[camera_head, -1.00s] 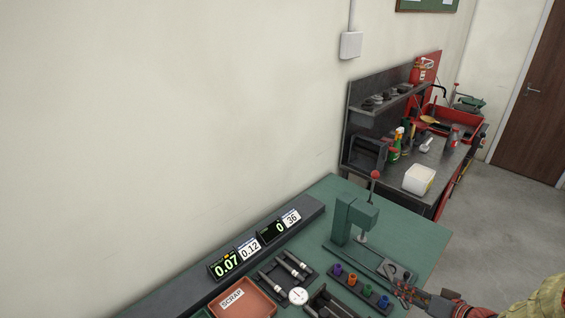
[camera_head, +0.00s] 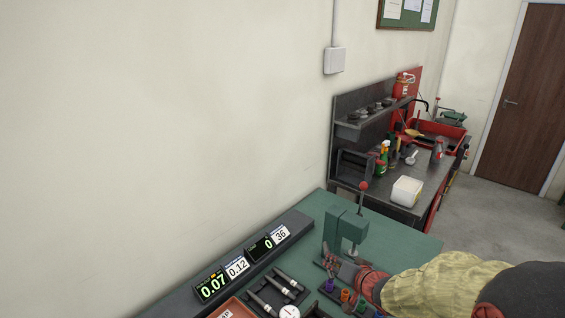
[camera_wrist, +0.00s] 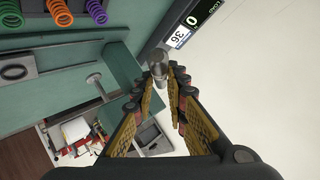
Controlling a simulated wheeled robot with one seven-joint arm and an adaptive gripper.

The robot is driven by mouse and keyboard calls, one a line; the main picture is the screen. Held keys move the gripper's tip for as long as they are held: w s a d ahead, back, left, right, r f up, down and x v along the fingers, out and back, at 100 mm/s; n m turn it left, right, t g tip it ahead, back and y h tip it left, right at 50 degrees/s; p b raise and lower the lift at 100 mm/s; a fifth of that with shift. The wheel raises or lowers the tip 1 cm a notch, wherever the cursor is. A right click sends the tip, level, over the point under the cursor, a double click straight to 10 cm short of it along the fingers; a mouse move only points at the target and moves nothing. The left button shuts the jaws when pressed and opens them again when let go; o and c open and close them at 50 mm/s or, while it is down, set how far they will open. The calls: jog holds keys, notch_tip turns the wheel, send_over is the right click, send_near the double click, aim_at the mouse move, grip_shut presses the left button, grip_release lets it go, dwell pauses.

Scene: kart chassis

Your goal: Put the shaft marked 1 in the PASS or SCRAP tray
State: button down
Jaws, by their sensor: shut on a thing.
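My gripper (camera_wrist: 159,92) is shut on a grey metal cylinder (camera_wrist: 157,67), which looks like a shaft; its far end sticks out past the fingertips. I cannot read a mark on it. In the head view my gripper (camera_head: 338,266) is beside the base of the green press, and the held piece is hard to make out. Two more shafts (camera_head: 262,303) (camera_head: 291,281) lie side by side in a dark rack. The red SCRAP tray (camera_head: 238,309) is cut off at the bottom edge. No PASS tray shows.
A green press (camera_head: 342,225) with a red-knobbed lever stands by my gripper. Coloured springs (camera_head: 345,295) stand in front, with a dial gauge (camera_head: 289,312) to their left.

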jog(key=s+d+f+p, duration=0.1)
jog(key=s+d, duration=0.2)
jog(key=d, duration=0.3)
jog(key=s+d+h+p, duration=0.1)
jog(key=s+d, duration=0.1)
jog(key=d, duration=0.4)
jog(key=s+d+f+p, duration=0.1)
jog(key=s+d, duration=0.2)
jog(key=d, duration=0.3)
jog(key=s+a+n+g+y, duration=0.3)
jog(key=s+a, duration=0.3)
jog(key=s, duration=0.3)
jog(key=s+a+n+g+y, duration=0.3)
jog(key=s+a+n+y, duration=0.2)
jog(key=s, duration=0.4)
jog(key=shift+a+r+n+p, duration=0.15)
jog(key=shift+a+n+p, duration=0.25)
jog(key=shift+a+n, duration=0.55)
jog(key=shift+a+m, duration=0.15)
jog(key=shift+m, duration=0.1)
